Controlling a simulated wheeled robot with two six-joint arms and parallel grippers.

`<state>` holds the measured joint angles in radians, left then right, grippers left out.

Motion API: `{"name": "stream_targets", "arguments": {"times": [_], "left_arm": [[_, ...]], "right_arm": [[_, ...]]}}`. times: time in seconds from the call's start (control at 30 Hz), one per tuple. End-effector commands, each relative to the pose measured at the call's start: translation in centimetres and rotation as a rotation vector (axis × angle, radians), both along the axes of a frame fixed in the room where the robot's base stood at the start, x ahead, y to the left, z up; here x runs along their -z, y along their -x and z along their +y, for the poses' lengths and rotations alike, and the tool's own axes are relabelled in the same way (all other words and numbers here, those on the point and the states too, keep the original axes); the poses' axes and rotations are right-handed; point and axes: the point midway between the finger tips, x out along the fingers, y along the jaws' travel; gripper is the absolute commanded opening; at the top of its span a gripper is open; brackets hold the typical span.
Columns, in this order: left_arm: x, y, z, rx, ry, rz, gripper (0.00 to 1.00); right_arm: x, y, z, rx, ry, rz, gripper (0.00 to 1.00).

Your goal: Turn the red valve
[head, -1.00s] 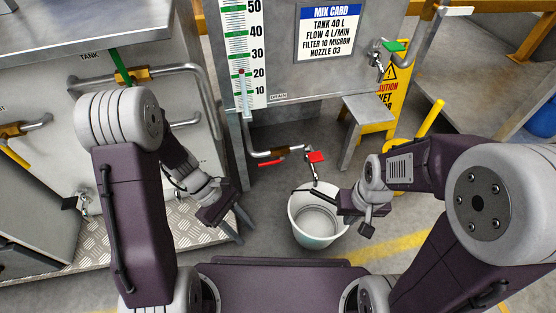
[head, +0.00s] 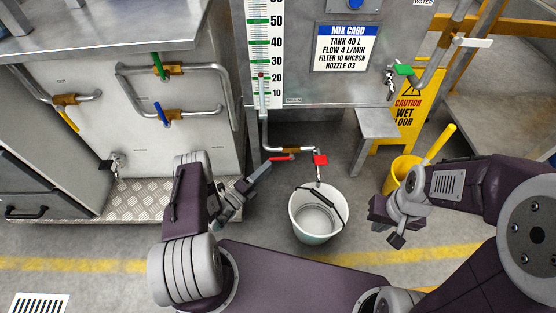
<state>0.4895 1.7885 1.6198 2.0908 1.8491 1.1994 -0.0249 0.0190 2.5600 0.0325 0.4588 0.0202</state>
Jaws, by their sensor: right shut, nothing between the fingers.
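The red lever (head: 281,158) sits on a brass valve in the drain pipe under the tank, lying roughly along the pipe.
The bucket stands on the floor with its dark handle across its top. A steel stool (head: 374,122), a yellow mop bucket (head: 401,172) and a caution sign (head: 407,100) stand to the right. Blue (head: 161,114) and yellow (head: 69,120) levers are on pipes at the left.

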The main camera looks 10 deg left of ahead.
Motion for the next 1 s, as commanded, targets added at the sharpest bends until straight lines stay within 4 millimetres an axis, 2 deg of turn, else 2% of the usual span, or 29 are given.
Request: {"name": "stream_targets", "arguments": {"times": [0.03, 0.1, 0.3, 0.63, 0.77, 1.0], "left_arm": [[0.4, -1.0, -0.7, 0.008, -0.002, -0.003, 0.36], [0.2, -2.2, -1.4, 0.007, -0.002, -0.003, 0.36], [-0.4, -4.8, -2.8, 0.003, -0.002, -0.002, 0.36], [-0.8, -5.4, -3.1, 0.002, -0.002, 0.0, 0.36], [-0.8, -5.4, -3.1, 0.002, -0.002, 0.0, 0.0], [-0.8, -5.3, -3.1, 0.002, -0.001, 0.001, 0.0]], "right_arm": [[1.2, 0.0, 0.0, 0.0, 0.0, 0.0, 0.0], [2.0, 0.0, 0.0, 0.0, 0.0, 0.0, 0.0], [3.3, 0.0, 0.0, 0.0, 0.0, 0.0, 0.0], [3.3, 0.0, 0.0, 0.0, 0.0, 0.0, 0.0], [3.3, 0.0, 0.0, 0.0, 0.0, 0.0, 0.0], [3.3, 0.0, 0.0, 0.0, 0.0, 0.0, 0.0]]}}
